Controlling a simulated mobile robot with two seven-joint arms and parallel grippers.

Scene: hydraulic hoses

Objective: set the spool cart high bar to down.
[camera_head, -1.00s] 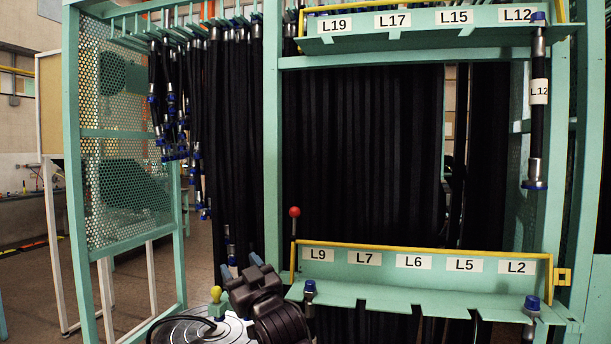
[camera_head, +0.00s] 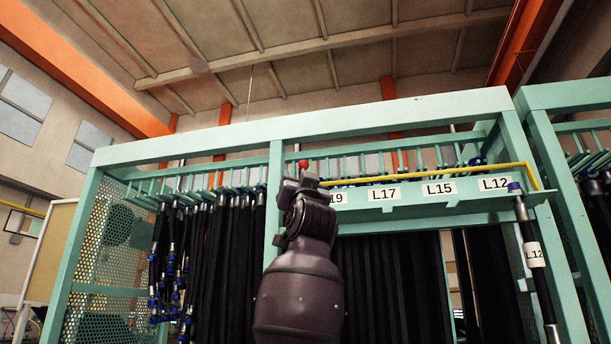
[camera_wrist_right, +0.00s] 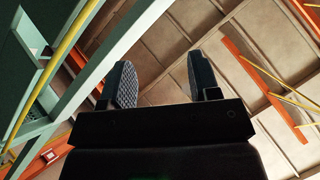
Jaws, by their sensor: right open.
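The high bar (camera_head: 430,175) of the spool cart is a yellow rod just above the upper label row, L19 to L12. A red knob (camera_head: 303,164) shows at its left end. One arm, which appears to be my right, reaches up from below. Its gripper (camera_head: 306,187) is just below the red knob in the head view and covers part of the bar's left end; contact cannot be told. In the right wrist view, my right gripper (camera_wrist_right: 163,82) is open and empty, pointing at the ceiling. A yellow bar (camera_wrist_right: 55,62) runs at its left, apart from the fingers. My left gripper is out of view.
The green cart frame (camera_head: 300,128) spans above the bar, with a post (camera_head: 274,205) beside my arm. Black hoses (camera_head: 400,270) hang below. A hose labelled L12 (camera_head: 534,255) hangs at the right. A second green frame (camera_head: 565,95) stands further right.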

